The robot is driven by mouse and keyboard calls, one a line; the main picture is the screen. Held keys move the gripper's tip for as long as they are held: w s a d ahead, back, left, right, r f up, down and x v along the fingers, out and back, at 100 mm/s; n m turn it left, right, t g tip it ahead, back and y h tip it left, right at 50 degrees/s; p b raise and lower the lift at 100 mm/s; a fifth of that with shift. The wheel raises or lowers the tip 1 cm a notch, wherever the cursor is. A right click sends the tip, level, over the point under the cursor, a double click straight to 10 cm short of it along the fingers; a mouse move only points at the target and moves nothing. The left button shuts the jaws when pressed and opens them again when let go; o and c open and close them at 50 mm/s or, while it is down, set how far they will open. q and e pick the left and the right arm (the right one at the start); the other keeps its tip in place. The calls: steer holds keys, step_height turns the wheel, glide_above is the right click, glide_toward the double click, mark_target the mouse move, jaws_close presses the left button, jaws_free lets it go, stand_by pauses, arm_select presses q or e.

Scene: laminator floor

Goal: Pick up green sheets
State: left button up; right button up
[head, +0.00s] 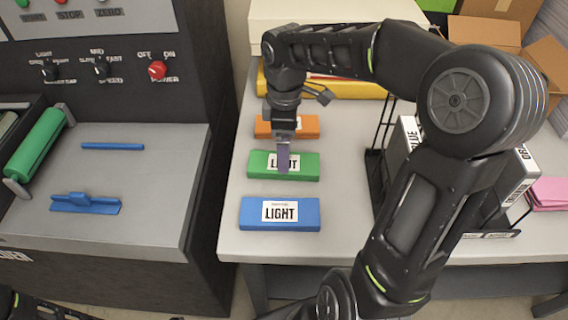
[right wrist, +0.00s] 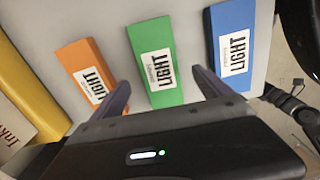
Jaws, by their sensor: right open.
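The green sheets are a flat green pack (head: 301,166) with a white "LIGHT" label. It lies on the white table between an orange pack and a blue pack. My right gripper (head: 283,160) is above the green pack, pointing down, and covers part of its label in the head view. In the right wrist view the green pack (right wrist: 157,62) lies ahead, between the two open fingers of the right gripper (right wrist: 161,88). The fingers are apart and nothing is held. I cannot tell how high above the pack they are. My left gripper is not in view.
The orange pack (head: 309,124) lies behind and the blue pack (head: 280,214) in front, with narrow gaps. A yellow pack (head: 345,88) lies farther back. A black wire rack (head: 376,172) with labelled boxes stands to the right. The laminator (head: 150,180) stands left. The table's front edge is clear.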

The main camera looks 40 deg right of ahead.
steer(key=shift+w+f+p, duration=0.1)
steer(key=shift+f+p, duration=0.4)
steer(key=shift+f, duration=2.1)
steer(key=c, duration=1.7)
steer(key=shift+c, duration=0.2)
steer(key=shift+r, duration=0.15)
step_height(320, 180, up, 10)
steer(key=shift+b, duration=0.4)
